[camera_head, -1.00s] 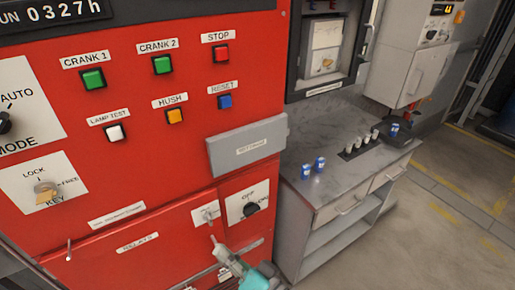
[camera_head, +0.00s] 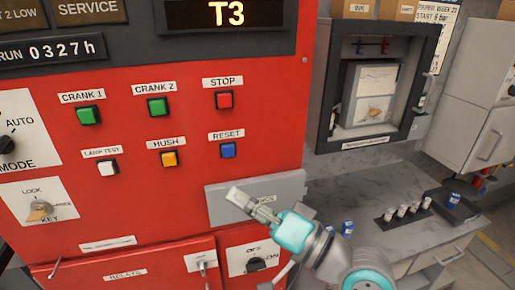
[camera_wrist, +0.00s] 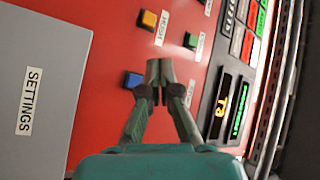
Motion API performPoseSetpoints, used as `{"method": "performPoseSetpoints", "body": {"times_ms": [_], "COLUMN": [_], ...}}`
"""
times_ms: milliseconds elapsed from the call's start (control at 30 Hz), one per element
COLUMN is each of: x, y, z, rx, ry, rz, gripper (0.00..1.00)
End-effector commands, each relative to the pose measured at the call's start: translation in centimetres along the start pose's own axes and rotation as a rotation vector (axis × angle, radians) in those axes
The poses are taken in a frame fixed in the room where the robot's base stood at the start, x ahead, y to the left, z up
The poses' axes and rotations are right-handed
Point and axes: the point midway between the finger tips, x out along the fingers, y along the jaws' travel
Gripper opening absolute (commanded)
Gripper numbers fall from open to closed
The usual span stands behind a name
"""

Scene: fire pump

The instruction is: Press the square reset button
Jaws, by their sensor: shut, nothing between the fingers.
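The square blue reset button (camera_head: 228,150) sits on the red panel under its RESET label (camera_head: 227,134), below the red stop button (camera_head: 224,100) and right of the yellow hush button (camera_head: 169,158). My gripper (camera_head: 236,193) is shut and empty, in front of the grey settings cover, below the reset button in the head view. In the wrist view the closed fingertips (camera_wrist: 158,68) point at the panel, and the blue button (camera_wrist: 133,80) shows just left of them. A gap seems to remain between fingertips and panel, but its depth is hard to tell.
The grey settings cover (camera_head: 285,190) stands out below the reset button. Green crank buttons (camera_head: 158,107), a white lamp test button (camera_head: 107,167) and a key switch (camera_head: 40,211) share the panel. A counter (camera_head: 350,189) with cans and cups stands at right.

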Motion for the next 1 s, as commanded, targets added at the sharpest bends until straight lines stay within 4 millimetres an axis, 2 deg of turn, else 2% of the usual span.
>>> {"method": "performPoseSetpoints", "body": {"times_ms": [200,533,767,1000], "x": [0.6,0.6,1.5,3.6], "y": [-1.4,-1.4,-0.9,0.6], "z": [-0.2,-0.2,-0.8,-2.2], "rx": [-0.002,-0.002,-0.001,-0.001], "ry": [-0.034,-0.034,-0.034,-0.034], "rz": [-0.025,-0.026,-0.026,-0.025], "gripper": [0.00,0.00,0.00,0.00]}}
